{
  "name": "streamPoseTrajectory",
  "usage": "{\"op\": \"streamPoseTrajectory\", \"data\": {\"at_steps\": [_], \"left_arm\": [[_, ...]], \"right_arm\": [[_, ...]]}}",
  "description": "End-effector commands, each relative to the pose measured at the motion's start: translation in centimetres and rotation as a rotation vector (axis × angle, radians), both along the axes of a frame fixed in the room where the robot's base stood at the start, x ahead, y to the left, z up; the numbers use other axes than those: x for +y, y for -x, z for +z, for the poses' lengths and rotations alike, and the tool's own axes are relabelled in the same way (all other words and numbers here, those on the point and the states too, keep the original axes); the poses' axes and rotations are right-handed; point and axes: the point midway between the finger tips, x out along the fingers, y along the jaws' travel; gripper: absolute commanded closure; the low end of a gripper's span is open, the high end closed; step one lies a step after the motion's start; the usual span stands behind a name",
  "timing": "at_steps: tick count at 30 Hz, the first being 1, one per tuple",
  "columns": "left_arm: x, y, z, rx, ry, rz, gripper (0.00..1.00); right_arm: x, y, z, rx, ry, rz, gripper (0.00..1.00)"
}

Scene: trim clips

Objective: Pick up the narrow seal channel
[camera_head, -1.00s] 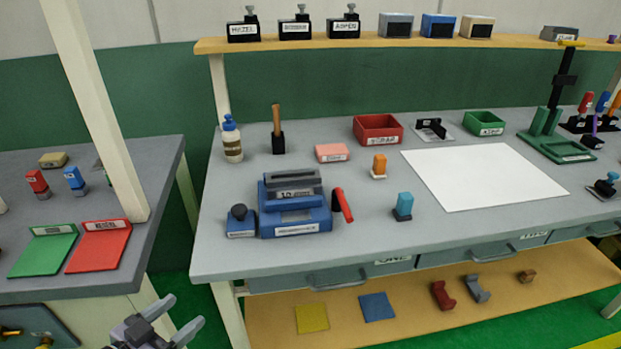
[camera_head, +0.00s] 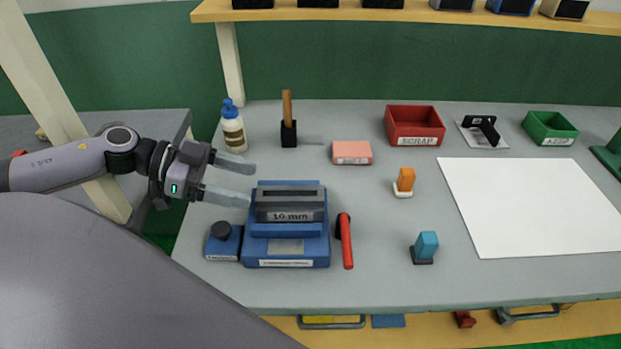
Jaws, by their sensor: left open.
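A dark grey slotted channel block (camera_head: 290,214) marked "10 mm" sits in the blue fixture (camera_head: 287,248) on the grey bench. It is the likeliest narrow seal channel, though no label naming it is readable. My left gripper (camera_head: 250,184) comes in from the left, open and empty. Its fingers point right, just left of and behind the channel block in the picture, apparently above the bench. I cannot tell the exact gap. My right gripper is not in view.
A black-knobbed blue block (camera_head: 223,242) stands left of the fixture and a red-handled tool (camera_head: 345,241) right of it. A bottle (camera_head: 233,128) and a wooden-handled tool (camera_head: 288,121) stand behind. A white sheet (camera_head: 530,208) lies at right.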

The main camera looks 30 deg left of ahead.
Motion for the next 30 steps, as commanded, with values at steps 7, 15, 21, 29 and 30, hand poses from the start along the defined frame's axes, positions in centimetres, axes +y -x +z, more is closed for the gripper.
{"op": "streamPoseTrajectory", "data": {"at_steps": [7, 15, 21, 29, 30], "left_arm": [[-0.9, -0.4, -0.3, 0.009, -0.004, -0.014, 0.3], [-1.7, -1.0, -0.7, 0.007, -0.004, -0.01, 0.3], [-3.1, -1.8, -1.8, 0.006, -0.007, -0.014, 0.3], [-4.5, -2.7, -2.2, 0.006, -0.004, -0.01, 0.3], [-4.6, -2.8, -2.3, 0.005, -0.005, -0.01, 0.3]], "right_arm": [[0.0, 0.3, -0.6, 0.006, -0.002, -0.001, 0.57], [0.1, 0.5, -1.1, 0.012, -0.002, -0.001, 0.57], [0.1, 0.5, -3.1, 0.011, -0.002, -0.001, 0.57], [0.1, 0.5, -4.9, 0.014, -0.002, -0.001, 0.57], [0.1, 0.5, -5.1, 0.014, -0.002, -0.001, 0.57]]}}
